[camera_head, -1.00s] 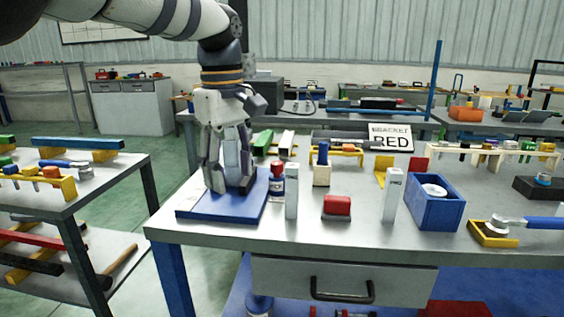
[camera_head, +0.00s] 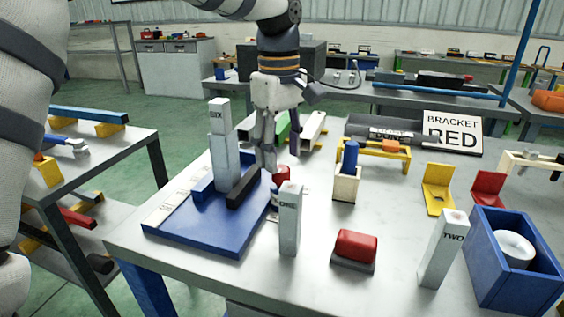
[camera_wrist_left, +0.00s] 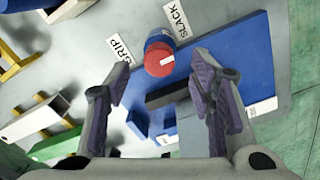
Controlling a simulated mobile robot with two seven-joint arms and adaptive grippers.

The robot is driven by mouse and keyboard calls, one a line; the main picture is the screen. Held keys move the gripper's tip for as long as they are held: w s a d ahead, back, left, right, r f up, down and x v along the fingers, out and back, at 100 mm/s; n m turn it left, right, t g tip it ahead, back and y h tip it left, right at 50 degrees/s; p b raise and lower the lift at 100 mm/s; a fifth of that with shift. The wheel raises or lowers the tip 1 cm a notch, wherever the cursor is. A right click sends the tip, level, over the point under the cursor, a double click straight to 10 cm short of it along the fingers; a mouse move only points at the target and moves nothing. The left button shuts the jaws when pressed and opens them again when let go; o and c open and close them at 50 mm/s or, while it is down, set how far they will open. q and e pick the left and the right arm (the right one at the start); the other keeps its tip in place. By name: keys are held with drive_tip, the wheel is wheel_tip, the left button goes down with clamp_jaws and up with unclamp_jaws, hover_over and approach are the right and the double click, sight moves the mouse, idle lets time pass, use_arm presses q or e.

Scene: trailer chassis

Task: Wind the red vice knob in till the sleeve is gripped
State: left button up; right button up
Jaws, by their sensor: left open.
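The vice has a blue base (camera_head: 190,232), a dark jaw (camera_head: 243,188) and a red knob (camera_head: 281,174). A tall pale-grey sleeve (camera_head: 226,165) stands upright between the dark jaw and a small blue block; a lettered white piece tops it. My left gripper (camera_head: 269,160) points down over the knob's side of the vice and is open. In the left wrist view the red knob (camera_wrist_left: 157,62) shows between the spread fingers (camera_wrist_left: 162,70), with a white mark on its right side. GRIP and SLACK labels flank the knob. My right gripper is not in view.
A white post marked ONE (camera_head: 289,220) stands close to the knob. A red-topped block (camera_head: 355,248), a post marked TWO (camera_head: 442,250) and a blue box (camera_head: 520,262) stand to the right. Yellow (camera_head: 437,195) and red brackets lie behind. Some tabletop is bare between them.

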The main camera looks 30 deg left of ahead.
sight(281, 169)
use_arm(q)
drive_tip(key=shift+f, duration=1.7)
drive_tip(key=shift+c, duration=0.3)
drive_tip(key=c, duration=1.1)
